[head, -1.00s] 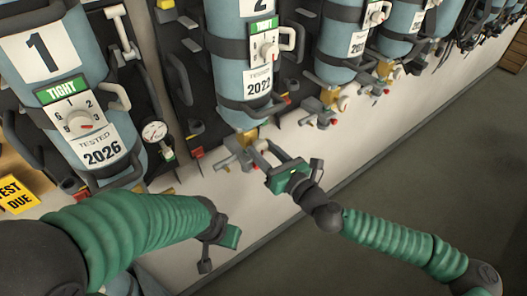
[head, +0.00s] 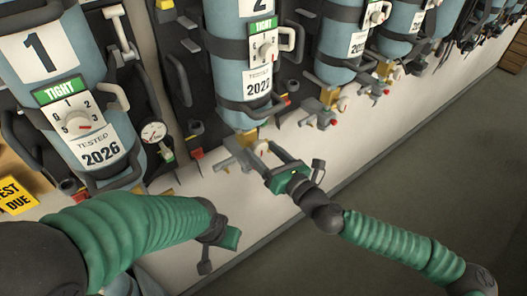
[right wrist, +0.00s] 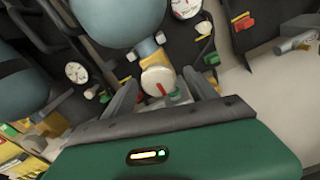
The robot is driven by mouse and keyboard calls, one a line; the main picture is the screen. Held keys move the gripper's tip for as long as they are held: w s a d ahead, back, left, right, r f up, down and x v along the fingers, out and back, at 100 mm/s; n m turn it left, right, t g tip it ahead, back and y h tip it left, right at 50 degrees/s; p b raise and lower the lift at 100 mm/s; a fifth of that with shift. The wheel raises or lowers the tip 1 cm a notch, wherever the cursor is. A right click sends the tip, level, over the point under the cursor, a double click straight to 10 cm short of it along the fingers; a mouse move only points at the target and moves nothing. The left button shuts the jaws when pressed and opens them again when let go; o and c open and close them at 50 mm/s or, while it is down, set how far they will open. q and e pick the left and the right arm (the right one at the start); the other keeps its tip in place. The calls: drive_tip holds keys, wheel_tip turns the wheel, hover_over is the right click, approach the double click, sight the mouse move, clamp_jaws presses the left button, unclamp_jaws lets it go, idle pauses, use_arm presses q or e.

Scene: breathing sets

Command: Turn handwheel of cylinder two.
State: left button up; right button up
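Cylinder two (head: 236,62) is blue, strapped to the rack at top centre in the head view, with a "TIGHT" dial (head: 266,50) and a 2022 test label. Its brass and grey valve (head: 236,150) is at its lower end. The round cream handwheel (head: 262,147) sits there; the right wrist view shows it with a red mark (right wrist: 158,80). My right gripper (head: 262,159) is open, its fingers on either side of the handwheel with gaps visible in the wrist view. My left gripper (head: 225,240) hangs low at centre left, away from the valve; its fingers are unclear.
Cylinder one (head: 85,80) stands at left, with a pressure gauge (head: 153,132) beside it and a yellow "TEST DUE" tag (head: 14,196). More cylinders (head: 340,45) line the rack to the right.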

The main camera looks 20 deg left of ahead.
drive_tip(key=shift+r, duration=0.1)
drive_tip(key=b+v, duration=0.4)
drive_tip(key=v, duration=1.3)
drive_tip(key=shift+a, duration=0.15)
